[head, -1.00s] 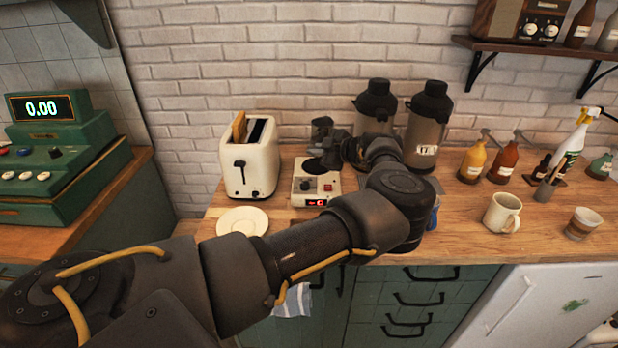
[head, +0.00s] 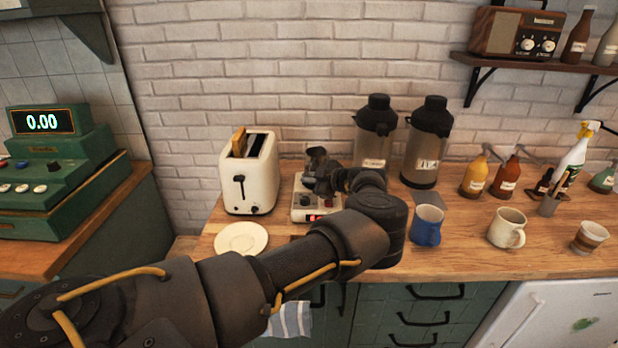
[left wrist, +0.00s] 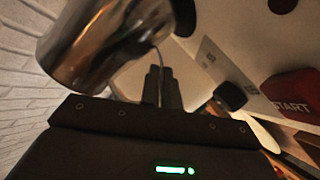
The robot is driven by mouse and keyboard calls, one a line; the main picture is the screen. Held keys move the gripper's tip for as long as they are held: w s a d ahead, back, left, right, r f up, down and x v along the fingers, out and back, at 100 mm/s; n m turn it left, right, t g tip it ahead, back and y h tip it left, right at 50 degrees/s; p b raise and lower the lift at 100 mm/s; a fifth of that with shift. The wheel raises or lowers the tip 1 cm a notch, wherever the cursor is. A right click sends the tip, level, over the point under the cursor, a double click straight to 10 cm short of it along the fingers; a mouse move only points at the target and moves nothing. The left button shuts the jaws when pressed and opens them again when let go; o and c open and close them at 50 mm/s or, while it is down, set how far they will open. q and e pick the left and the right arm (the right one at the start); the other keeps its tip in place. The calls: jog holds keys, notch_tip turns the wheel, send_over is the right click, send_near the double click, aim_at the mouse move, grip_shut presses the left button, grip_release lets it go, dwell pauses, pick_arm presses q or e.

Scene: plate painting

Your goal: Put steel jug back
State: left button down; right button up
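The steel jug (left wrist: 105,42) is large and tilted at the upper left of the left wrist view. My left gripper (left wrist: 162,84) is beside it, its two fingers close together on a thin strip that looks like the jug's handle. In the head view my left gripper (head: 322,178) is over the white appliance (head: 303,212) with a red display, right of the toaster. The jug cannot be made out clearly there, as my dark wrist covers that spot. The appliance's red START button (left wrist: 288,97) shows in the left wrist view. My right gripper is not in view.
A cream toaster (head: 249,172) and a white saucer (head: 241,239) are to the left. Two dark flasks (head: 428,142) stand behind, against the brick wall. A blue mug (head: 427,226), a cream mug (head: 507,228) and a striped cup (head: 589,237) are to the right.

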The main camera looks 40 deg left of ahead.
pick_arm(q)
jog(key=shift+d+r, duration=0.1)
jog(key=c, duration=1.6)
grip_release()
